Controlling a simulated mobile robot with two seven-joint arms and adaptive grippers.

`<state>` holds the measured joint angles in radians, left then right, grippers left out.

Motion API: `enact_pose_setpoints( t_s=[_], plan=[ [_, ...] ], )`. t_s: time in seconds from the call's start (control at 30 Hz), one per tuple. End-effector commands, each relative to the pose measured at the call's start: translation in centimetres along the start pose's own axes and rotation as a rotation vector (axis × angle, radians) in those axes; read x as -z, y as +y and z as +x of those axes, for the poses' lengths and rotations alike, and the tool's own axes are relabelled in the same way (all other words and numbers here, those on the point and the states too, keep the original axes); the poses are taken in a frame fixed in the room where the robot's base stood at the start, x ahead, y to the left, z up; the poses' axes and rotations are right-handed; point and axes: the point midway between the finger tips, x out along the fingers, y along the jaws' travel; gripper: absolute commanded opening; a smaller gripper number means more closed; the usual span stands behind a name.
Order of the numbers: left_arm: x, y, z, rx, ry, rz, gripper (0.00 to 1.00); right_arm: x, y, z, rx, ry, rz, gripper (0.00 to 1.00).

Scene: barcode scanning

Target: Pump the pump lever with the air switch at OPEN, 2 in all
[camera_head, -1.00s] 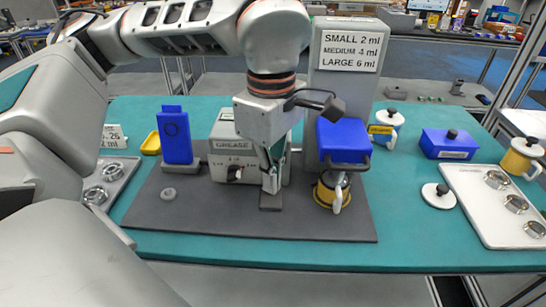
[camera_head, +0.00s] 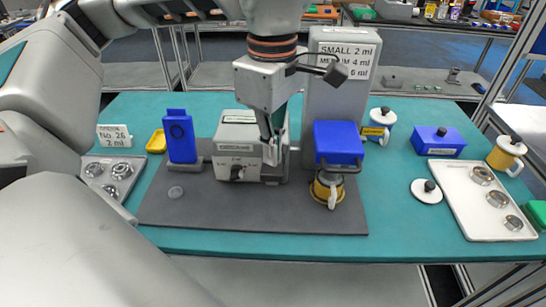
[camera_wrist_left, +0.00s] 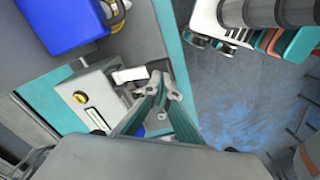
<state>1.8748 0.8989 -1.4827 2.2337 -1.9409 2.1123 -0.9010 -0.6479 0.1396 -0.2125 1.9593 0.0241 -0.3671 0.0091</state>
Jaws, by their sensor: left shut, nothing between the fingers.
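My left gripper (camera_head: 272,160) comes down in front of the grey machine, right of the box with the black knob (camera_head: 237,172). Its fingers are together and empty; they also show in the left wrist view (camera_wrist_left: 160,85). A flat grey piece (camera_head: 275,175), perhaps the pump lever, is just below the fingertips; I cannot tell whether they touch it. A white piece (camera_wrist_left: 130,75) shows beside the fingertips in the wrist view. A yellow-and-black knob (camera_wrist_left: 78,98) is on the grey box there; I cannot read its setting. My right gripper is out of view.
A blue block (camera_head: 338,142) sits above a yellow cup (camera_head: 327,190) right of the gripper. A blue upright piece (camera_head: 181,138) stands left of the box. A white tray (camera_head: 460,215) with metal rings lies at right. The front of the dark mat (camera_head: 240,212) is mostly clear.

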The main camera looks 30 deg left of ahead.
Motion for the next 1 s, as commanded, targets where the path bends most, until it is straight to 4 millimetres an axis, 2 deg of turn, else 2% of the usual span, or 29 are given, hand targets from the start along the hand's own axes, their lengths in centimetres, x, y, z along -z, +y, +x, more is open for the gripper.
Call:
enact_pose_setpoints(
  t_s=[0.33,0.7,1.0],
  plan=[
    [0.0,0.0,-0.2,-0.002,-0.001,0.0,0.0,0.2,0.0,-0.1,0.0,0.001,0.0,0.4],
    [0.0,0.0,-3.8,-0.002,-0.001,0.0,0.0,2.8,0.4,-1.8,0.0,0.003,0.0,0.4],
    [0.0,0.0,-4.0,-0.001,-0.001,0.0,0.0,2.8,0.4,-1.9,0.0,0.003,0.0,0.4]
  ],
)
